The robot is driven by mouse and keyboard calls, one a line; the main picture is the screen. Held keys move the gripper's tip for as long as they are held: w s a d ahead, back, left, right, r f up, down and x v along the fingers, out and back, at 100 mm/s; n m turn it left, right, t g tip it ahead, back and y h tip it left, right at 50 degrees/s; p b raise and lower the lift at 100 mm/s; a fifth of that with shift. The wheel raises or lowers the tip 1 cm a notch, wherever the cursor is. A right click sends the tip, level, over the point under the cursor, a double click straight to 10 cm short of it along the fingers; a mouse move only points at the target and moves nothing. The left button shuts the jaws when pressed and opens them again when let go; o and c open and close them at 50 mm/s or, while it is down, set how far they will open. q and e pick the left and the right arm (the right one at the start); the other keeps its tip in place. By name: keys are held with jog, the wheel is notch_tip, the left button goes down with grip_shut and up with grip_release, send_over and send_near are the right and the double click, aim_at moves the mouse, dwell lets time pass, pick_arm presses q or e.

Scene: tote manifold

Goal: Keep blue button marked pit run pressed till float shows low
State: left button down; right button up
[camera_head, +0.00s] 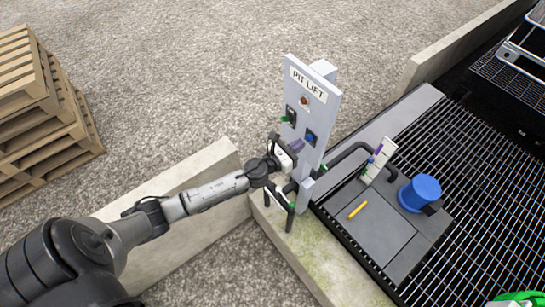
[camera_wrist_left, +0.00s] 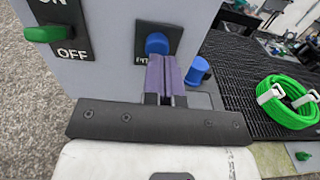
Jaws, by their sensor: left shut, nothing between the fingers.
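A grey panel (camera_head: 322,95) marked PIT LIFT stands upright on a concrete kerb. Its blue button (camera_head: 309,138) shows beside my left gripper; in the left wrist view the button (camera_wrist_left: 157,43) sits on a dark plate, with its label mostly hidden by my fingers. My left gripper (camera_head: 297,146) has purple fingers, shut and empty, with the tips (camera_wrist_left: 162,58) just below the button. I cannot tell whether they touch it. A white gauge board (camera_head: 380,158) with a purple mark stands right of the panel; its reading is too small to tell. My right gripper is out of view.
A green switch (camera_wrist_left: 43,33) by the word OFF sits left of the button. A reddish lamp (camera_head: 305,101) is above. A blue cylinder (camera_head: 420,192) and a yellow stick (camera_head: 357,210) are on the grey cover. Dark pipes flank the panel. A green hose coil (camera_wrist_left: 275,103) lies right.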

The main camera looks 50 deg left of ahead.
pick_arm(q)
jog(key=s+a+b, duration=0.1)
jog(key=s+b, duration=0.1)
jog(key=s, duration=0.8)
jog(key=shift+s+a+f, duration=0.2)
jog(key=shift+s+a, duration=0.05)
jog(key=shift+s, duration=0.1)
dwell(0.5)
jog(key=b, duration=0.1)
jog(key=s+b, duration=0.1)
jog(key=b, duration=0.1)
jog(key=shift+s+a+r, duration=0.1)
jog(key=shift+s+r, duration=0.1)
jog(key=shift+s, duration=0.1)
